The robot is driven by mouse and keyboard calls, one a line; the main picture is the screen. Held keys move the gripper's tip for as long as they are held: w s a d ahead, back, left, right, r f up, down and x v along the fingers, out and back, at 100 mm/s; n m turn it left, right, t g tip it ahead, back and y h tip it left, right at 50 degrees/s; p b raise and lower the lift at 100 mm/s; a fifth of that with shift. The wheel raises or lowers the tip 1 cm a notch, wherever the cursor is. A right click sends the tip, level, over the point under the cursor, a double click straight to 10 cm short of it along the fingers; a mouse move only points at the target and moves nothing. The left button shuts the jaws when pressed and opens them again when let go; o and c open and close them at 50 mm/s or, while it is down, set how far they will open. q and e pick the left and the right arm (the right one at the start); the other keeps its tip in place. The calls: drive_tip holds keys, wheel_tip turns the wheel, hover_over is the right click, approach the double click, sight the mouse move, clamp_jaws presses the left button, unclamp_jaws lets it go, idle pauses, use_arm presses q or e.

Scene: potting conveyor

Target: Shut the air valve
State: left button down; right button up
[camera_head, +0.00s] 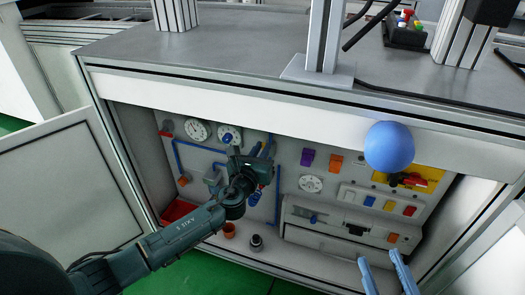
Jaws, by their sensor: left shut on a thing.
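A panel (335,172) with gauges, switches and blue pipes fills the back of the open cabinet. My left arm reaches into the cabinet from the left. My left gripper (262,148) is at the panel, beside a vertical blue pipe (277,195). It is shut on what appears to be the air valve's handle, mostly hidden by the gripper, so the handle's angle cannot be told. My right gripper (387,267) shows as two pale blue fingers at the bottom right. They are apart, with nothing between them, outside the cabinet.
A blue ball (389,147) covers part of the panel's upper right, near a red handle on a yellow plate (428,176). An orange cup (229,230) and a dark fitting (256,243) stand on the cabinet floor. An open door (65,180) is at the left.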

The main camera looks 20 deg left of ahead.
use_arm(q)
drive_tip(key=a+f+n+b, duration=0.4)
drive_tip(key=n+b, duration=0.1)
drive_tip(key=n, duration=1.2)
drive_tip(key=shift+a+f, duration=0.2)
drive_tip(key=shift+f, duration=0.2)
use_arm(e)
drive_tip(key=shift+a+r+m+y, duration=0.15)
drive_tip(key=shift+a+m+y, duration=0.3)
drive_tip(key=shift+y, duration=0.25)
drive_tip(key=shift+w+t, duration=0.1)
drive_tip(key=shift+t, duration=0.2)
use_arm(q)
drive_tip(key=c, duration=1.4)
unclamp_jaws()
drive_tip(key=shift+c, duration=0.2)
